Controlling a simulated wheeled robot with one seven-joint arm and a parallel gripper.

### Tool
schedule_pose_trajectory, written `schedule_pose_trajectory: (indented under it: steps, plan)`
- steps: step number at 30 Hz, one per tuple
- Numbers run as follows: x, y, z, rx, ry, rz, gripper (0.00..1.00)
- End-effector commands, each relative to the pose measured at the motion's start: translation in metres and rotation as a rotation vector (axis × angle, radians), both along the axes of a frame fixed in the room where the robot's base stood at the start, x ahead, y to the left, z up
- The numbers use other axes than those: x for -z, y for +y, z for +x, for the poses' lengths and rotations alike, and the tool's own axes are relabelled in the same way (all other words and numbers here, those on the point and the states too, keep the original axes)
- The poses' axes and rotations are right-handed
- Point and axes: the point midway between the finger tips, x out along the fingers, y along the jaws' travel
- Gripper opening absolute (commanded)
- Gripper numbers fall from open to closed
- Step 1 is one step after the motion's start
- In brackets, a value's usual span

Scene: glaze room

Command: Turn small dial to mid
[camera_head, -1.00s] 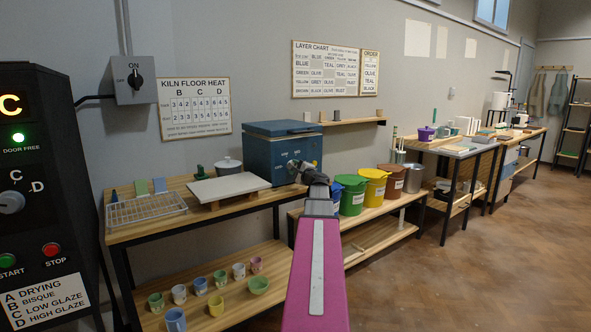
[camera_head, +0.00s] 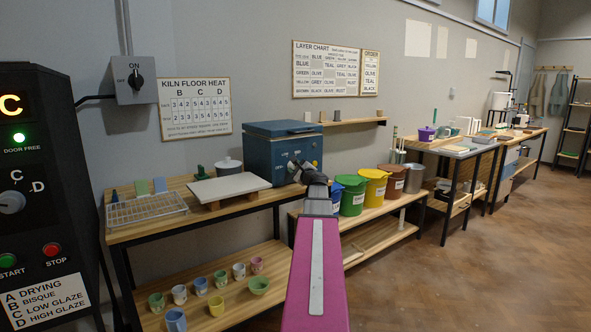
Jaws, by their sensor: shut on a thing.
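A blue box-shaped kiln (camera_head: 270,145) stands on the right end of the wooden bench, with small controls on its right-hand face. My gripper (camera_head: 296,168) is at that face, at the end of my magenta arm. It is shut on a small dial there, which the jaws mostly hide. The dial's pointer and marks are too small and covered to read. A few pale spots (camera_head: 314,163) show on the face beside the gripper.
A white slab (camera_head: 229,187) and a wire rack (camera_head: 146,209) lie on the bench left of the kiln. Coloured buckets, including a yellow one (camera_head: 373,188), stand close to the right of my gripper. Open floor (camera_head: 480,270) lies at right.

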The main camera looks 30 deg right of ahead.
Motion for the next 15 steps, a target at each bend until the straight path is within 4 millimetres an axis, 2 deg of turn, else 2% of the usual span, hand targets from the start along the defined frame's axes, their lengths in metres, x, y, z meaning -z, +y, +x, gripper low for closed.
schedule_pose_trajectory:
  steps: [2,3,5,15]
  plan:
    - [-0.0032,-0.0023,0.0053,0.000,-0.006,0.003,0.16]
    - [-0.0032,-0.0023,0.0053,0.000,-0.006,0.003,0.43]
    - [-0.0030,-0.0023,0.0053,0.000,-0.006,0.003,0.62]
    - [-0.0010,-0.0011,0.0008,0.000,-0.002,0.000,0.64]
